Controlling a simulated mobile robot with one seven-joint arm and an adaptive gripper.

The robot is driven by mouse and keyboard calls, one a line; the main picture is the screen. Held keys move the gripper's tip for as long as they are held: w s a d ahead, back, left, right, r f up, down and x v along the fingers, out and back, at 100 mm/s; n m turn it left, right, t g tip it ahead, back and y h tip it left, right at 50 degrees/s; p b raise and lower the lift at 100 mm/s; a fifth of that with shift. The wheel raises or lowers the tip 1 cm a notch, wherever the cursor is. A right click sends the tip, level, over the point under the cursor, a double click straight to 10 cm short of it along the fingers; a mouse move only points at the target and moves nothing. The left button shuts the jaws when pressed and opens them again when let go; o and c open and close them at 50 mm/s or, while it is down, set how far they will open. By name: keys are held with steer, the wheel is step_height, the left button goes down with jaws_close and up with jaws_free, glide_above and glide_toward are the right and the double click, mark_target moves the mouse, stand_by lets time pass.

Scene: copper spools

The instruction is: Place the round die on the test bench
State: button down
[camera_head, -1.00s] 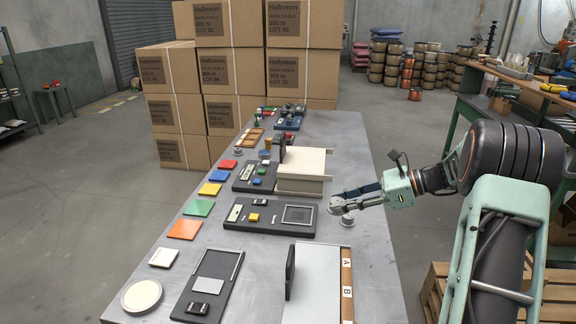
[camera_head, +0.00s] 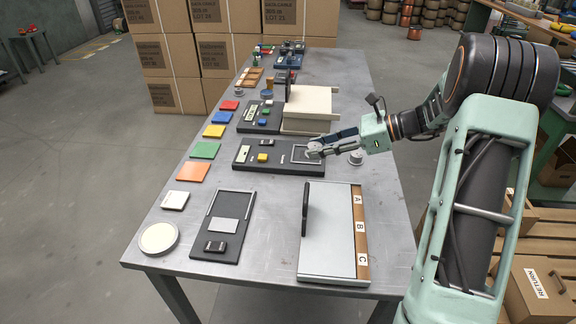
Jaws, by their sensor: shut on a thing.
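My gripper (camera_head: 315,150) is shut on a small grey round piece, the round die (camera_head: 312,146); the fingers partly hide it. It is over the outlined square at the right end of a dark panel (camera_head: 245,167). This panel, with a yellow button (camera_head: 262,157) and a pale display, looks like the test bench, though no label can be read. I cannot tell whether the die touches the panel. A grey round stand (camera_head: 356,158) is on the table just right of the panel, apart from my gripper.
A cream box (camera_head: 305,112) stands behind the panel. In front are a grey board with A, B, C labels (camera_head: 330,255) and another dark panel (camera_head: 222,250). Coloured tiles (camera_head: 205,150) line the left of the metal table (camera_head: 385,195). Its right strip is mostly clear.

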steer(key=s+a+f, duration=0.2)
steer(key=a, duration=0.2)
glide_above(286, 197)
step_height(286, 197, down, 6)
steer(key=shift+w+d+r, duration=0.1)
steer(key=shift+r, duration=0.1)
steer(key=shift+a+f+b, duration=0.2)
steer(key=shift+f+b, duration=0.2)
steer(key=shift+f, duration=1.35)
steer(key=shift+f, duration=0.15)
steer(key=c, duration=1.9)
jaws_free()
steer(key=shift+o, duration=0.5)
